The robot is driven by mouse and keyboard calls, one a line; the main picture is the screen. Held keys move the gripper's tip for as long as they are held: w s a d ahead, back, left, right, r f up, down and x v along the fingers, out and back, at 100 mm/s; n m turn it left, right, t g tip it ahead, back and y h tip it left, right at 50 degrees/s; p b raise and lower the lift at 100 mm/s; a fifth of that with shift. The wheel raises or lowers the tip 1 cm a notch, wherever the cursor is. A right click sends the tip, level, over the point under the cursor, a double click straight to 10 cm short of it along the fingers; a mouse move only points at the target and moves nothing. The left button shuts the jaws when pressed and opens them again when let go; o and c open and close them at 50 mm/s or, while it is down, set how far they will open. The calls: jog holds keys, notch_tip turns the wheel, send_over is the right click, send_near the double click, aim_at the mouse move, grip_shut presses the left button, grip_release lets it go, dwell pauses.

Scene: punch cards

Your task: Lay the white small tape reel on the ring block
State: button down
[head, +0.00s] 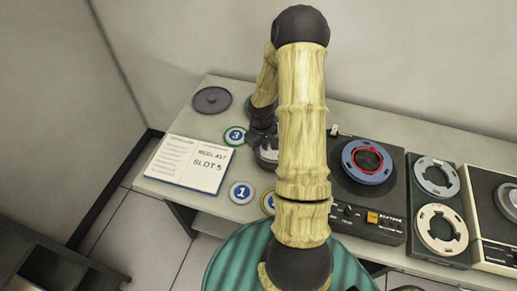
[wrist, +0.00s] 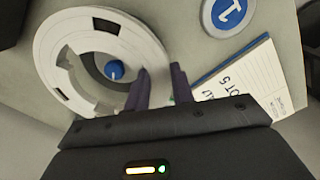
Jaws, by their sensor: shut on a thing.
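The white small tape reel (wrist: 52,45) is a flat white ring with dark slots, large at the left of the wrist view. My gripper (wrist: 162,88) is shut on its rim, one dark finger inside the hole and the other outside. Through the hole a blue round knob (wrist: 115,69) shows with a dark surface around it; I cannot tell whether this is the ring block, or whether the reel touches it. In the head view my arm hides most of the gripper and reel. I cannot identify the ring block for sure there.
An open booklet (head: 188,160) lies at left, with discs marked 3 (head: 235,136) and 1 (head: 241,192) nearby. A dark round disc (head: 212,100) lies behind. To the right stand a deck with a blue reel (head: 353,151) and a dark panel with a white ring (head: 428,219).

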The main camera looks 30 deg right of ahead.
jog(key=shift+f+b, duration=1.9)
jog(key=shift+f, duration=0.9)
dwell(0.9)
jog(key=c, duration=1.1)
grip_release()
jog(key=c, duration=0.4)
jog(key=shift+r+p, duration=3.8)
jog(key=shift+r, duration=0.75)
